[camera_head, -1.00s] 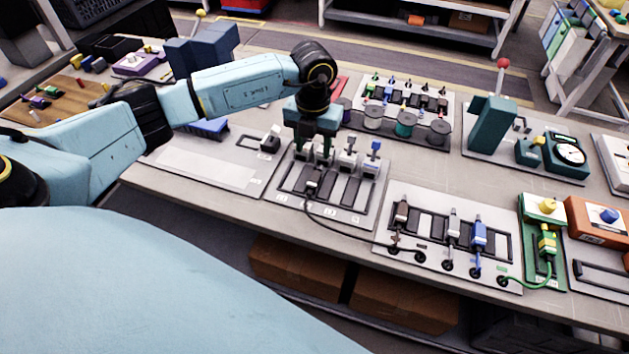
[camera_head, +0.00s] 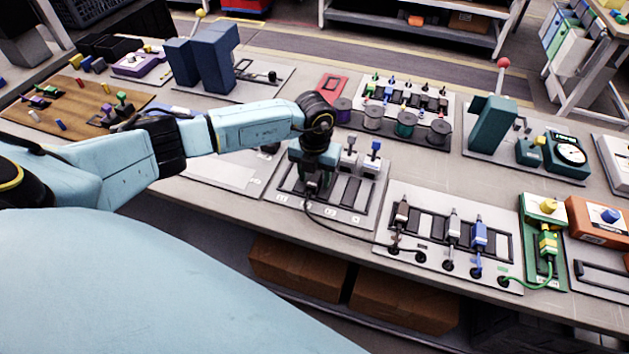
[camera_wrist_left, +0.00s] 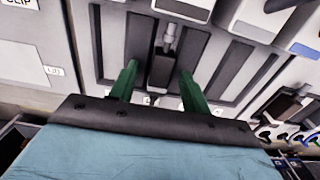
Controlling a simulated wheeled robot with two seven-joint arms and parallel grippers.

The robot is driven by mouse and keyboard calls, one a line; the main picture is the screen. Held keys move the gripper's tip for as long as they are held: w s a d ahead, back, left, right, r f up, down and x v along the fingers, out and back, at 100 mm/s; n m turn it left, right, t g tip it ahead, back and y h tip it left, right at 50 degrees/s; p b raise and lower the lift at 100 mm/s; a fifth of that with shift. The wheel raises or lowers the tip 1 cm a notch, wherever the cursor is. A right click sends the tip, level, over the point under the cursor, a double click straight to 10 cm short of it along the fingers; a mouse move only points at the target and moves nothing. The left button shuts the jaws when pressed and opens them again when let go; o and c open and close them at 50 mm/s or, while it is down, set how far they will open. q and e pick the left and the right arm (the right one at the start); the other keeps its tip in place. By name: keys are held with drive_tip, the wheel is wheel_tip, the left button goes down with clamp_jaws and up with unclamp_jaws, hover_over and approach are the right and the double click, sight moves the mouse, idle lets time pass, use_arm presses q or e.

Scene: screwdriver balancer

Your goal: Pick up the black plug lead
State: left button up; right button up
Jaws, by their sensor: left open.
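The black plug lead lies in the left part of a grey slotted panel (camera_head: 368,205). In the head view its plug is hidden by my left gripper (camera_head: 314,186), and its black cable (camera_head: 340,235) curves right to a neighbouring socket panel. In the left wrist view the dark plug body (camera_wrist_left: 160,70) with its grey tip shows between the two green fingers of the left gripper (camera_wrist_left: 158,82). The fingers are open, one on each side of the plug, with visible gaps. Whether they touch it cannot be told. My right gripper is out of view.
White-grey (camera_head: 347,160) and blue (camera_head: 374,150) switches stand at the panel's back edge, close right of the gripper. The socket panel (camera_head: 490,277) at the right holds brown, grey and blue plugs. Spools (camera_head: 405,125) stand behind. Bare table shows in front of the panel.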

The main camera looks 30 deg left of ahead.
use_arm(q)
drive_tip(key=c, duration=1)
